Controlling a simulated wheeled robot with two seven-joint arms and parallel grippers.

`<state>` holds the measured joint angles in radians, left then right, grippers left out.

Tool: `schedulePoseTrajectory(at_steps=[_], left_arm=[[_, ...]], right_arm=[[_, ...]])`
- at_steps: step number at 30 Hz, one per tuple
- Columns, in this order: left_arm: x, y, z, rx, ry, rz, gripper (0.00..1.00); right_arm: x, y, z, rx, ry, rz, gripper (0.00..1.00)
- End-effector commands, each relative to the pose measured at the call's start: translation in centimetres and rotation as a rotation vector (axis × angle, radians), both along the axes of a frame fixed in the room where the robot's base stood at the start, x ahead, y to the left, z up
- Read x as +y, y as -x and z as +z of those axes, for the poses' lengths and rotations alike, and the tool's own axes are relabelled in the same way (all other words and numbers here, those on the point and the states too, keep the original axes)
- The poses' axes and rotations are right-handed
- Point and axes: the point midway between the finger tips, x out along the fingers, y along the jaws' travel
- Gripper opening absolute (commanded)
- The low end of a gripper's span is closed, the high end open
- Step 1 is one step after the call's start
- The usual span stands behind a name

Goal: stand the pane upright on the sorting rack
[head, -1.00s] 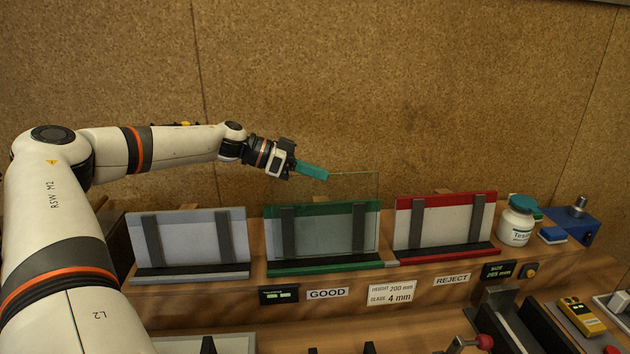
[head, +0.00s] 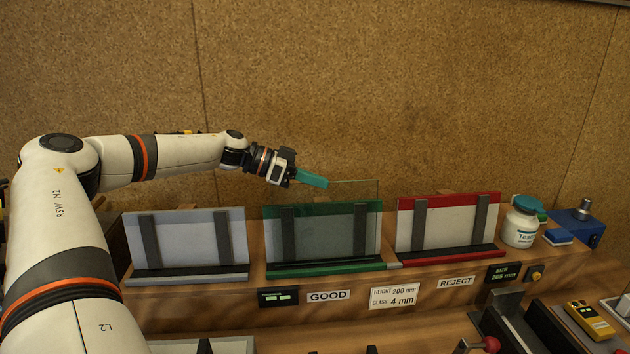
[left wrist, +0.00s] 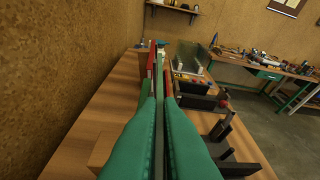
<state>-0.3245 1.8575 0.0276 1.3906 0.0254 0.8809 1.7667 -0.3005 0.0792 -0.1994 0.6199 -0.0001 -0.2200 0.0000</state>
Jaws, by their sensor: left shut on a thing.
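The pane (head: 356,190) is clear glass, and its upper edge shows above the green-framed GOOD slot of the sorting rack (head: 290,270). It looks upright, with its lower part overlapping the green back plate. I cannot tell whether its bottom edge touches the ledge. My left gripper (head: 314,179) has teal fingers shut on the pane's upper left part. In the left wrist view the fingers (left wrist: 158,125) pinch the pane, seen edge-on as a thin strip between them. My right gripper is not in view.
A grey-white slot (head: 187,240) stands left of the green one, and a red REJECT slot (head: 449,225) stands right. A white jar (head: 520,225) and a blue device (head: 578,225) are at the far right. The cork wall (head: 400,90) is close behind the rack.

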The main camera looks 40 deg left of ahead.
Motion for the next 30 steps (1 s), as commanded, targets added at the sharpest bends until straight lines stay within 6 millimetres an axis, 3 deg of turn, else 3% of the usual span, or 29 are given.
schedulePoseTrajectory(at_steps=[13, 18, 30], left_arm=[[-0.03, -0.05, -0.17, -0.004, 0.001, 0.000, 0.00], [-0.03, -0.04, -0.22, -0.004, 0.000, 0.000, 0.31], [0.26, 0.28, -0.33, 0.001, 0.000, 0.000, 0.31]], right_arm=[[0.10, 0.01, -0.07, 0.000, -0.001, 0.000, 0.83], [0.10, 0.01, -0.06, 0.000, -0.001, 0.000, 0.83], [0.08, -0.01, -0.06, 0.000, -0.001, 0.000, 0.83]])
